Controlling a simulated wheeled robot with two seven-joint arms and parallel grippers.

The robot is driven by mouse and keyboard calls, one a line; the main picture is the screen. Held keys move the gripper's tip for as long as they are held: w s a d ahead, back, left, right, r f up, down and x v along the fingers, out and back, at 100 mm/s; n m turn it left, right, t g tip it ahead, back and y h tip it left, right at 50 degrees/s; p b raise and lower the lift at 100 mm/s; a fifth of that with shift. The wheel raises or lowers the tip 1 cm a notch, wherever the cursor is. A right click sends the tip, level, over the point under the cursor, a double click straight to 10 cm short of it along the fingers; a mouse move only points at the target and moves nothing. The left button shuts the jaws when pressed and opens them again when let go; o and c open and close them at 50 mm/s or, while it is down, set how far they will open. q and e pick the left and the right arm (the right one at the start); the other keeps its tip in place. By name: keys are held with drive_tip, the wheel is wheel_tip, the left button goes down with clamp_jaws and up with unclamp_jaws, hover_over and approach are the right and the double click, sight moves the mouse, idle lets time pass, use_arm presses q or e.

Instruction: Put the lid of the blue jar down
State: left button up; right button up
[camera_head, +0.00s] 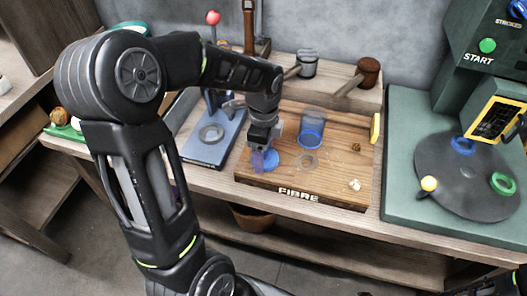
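The blue jar (311,130) is clear with a blue lower part and stands on the wooden board marked FIBRE (325,190). Its top looks open. A round blue lid (275,163) is at the left part of the board, left of the jar. My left gripper (264,158) points down right at the lid, low over the board. The fingers are small and partly overlap the lid, so I cannot tell whether they grip it or whether it rests fully on the wood. My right gripper is out of view; only a dark arm part shows at the bottom right corner.
A clear ring (307,162) and small bits lie on the board. A blue-grey stand (213,140) is to the left. A green machine (405,150) with a round plate and coloured rings is at right. The board's front right is mostly clear.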

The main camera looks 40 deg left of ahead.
use_arm(q)
drive_tip(key=shift+f, duration=0.1)
drive_tip(key=o, duration=1.3)
drive_tip(key=shift+r, duration=0.2)
wheel_tip(320, 180, up, 12)
drive_tip(key=p, duration=0.1)
drive_tip(key=shift+f, duration=0.1)
idle(0.3)
